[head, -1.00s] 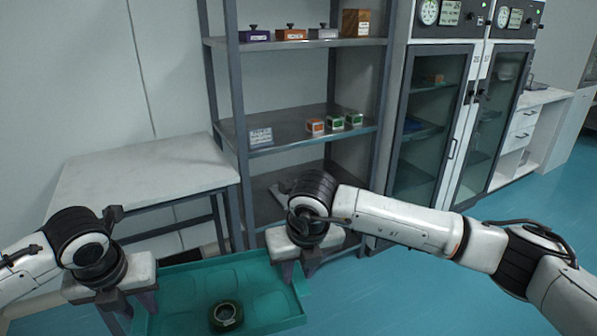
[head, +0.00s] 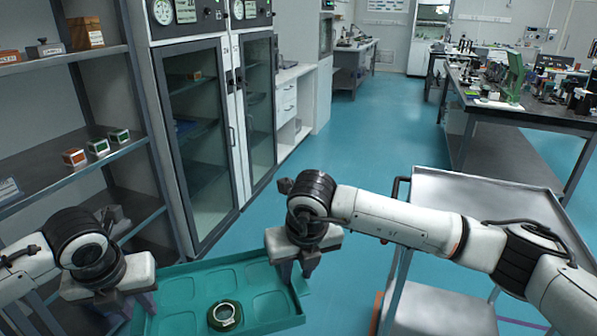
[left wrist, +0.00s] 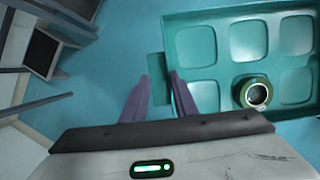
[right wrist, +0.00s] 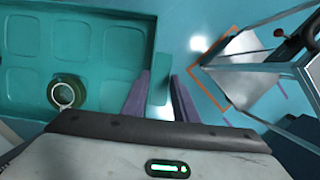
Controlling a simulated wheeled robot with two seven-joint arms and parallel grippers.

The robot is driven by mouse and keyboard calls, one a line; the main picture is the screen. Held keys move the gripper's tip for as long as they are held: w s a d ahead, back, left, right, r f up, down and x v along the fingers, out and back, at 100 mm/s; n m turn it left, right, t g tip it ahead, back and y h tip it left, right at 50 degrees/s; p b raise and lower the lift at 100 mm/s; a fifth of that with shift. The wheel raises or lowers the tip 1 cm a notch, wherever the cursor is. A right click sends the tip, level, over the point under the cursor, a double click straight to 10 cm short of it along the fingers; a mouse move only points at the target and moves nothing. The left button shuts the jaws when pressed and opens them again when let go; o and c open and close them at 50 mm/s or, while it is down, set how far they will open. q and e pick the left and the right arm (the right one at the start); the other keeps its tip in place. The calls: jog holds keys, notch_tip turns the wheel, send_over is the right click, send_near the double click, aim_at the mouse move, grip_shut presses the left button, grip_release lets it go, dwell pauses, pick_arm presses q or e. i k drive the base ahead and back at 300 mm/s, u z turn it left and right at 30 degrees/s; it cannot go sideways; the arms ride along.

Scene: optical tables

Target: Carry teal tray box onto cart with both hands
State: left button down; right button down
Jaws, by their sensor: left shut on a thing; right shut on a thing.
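The teal tray box (head: 247,278) hangs level between my two grippers, above the floor. It has several shallow square recesses, and a round green-rimmed item (head: 224,315) sits in one of them. My left gripper (head: 130,308) is shut on the tray's left edge tab; the left wrist view shows its fingers (left wrist: 160,95) around the teal tab. My right gripper (head: 296,268) is shut on the right edge tab, also seen between its fingers in the right wrist view (right wrist: 160,95). The grey cart (head: 482,187) stands to the right, partly hidden behind my right arm.
A shelf rack (head: 135,140) with small boxes stands at the left, beside glass-door cabinets (head: 205,140). A workbench (head: 530,115) with equipment is at the back right. Open teal floor (head: 340,140) lies between the cabinets and the cart.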

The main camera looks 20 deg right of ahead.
aim_at(495, 215)
jog(key=z, duration=1.75)
jog(key=i, duration=1.65)
